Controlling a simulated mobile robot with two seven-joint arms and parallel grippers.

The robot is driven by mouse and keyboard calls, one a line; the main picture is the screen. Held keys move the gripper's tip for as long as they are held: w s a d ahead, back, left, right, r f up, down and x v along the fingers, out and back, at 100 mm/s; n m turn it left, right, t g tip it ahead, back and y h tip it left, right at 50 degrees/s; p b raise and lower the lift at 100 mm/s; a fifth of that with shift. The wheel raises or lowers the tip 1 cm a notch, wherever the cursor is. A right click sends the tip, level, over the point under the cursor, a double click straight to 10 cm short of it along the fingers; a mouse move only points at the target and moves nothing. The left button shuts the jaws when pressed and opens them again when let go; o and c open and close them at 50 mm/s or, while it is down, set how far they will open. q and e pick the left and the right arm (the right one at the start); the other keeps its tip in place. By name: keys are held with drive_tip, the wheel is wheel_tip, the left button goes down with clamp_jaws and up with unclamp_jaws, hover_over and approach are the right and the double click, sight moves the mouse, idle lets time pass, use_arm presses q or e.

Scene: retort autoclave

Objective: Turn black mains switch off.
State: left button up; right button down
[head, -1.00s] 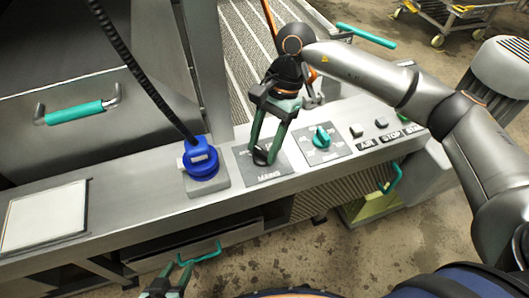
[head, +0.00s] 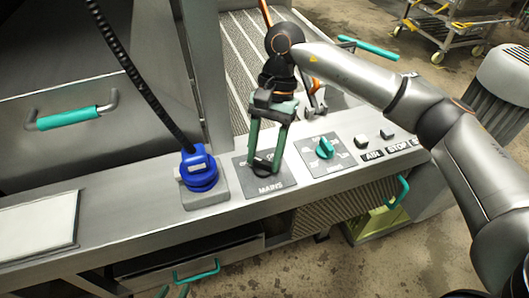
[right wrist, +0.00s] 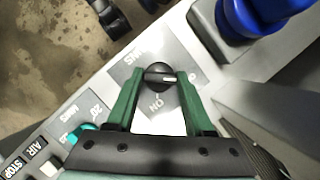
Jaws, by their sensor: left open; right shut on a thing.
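The black mains switch (head: 262,167) is a round knob on a grey plate marked MAINS (head: 270,187) on the console. My right gripper (head: 263,163) reaches down over it with its green fingers on either side, shut on the knob. In the right wrist view the knob (right wrist: 158,77) sits between the fingertips. My left gripper (head: 174,291) is open at the bottom edge of the head view, mostly cut off, away from the switch.
A blue plug (head: 199,170) with a black cable stands left of the switch. A teal rotary knob (head: 325,148) and AIR and STOP buttons (head: 362,141) are to the right. A teal drawer handle (head: 196,272) is below, near my left gripper.

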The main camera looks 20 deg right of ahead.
drive_tip(key=shift+c, duration=1.4)
unclamp_jaws()
drive_tip(key=p+v, duration=0.1)
drive_tip(key=v, duration=1.1)
drive_tip(key=shift+r, duration=0.25)
drive_tip(key=shift+s+f, duration=0.1)
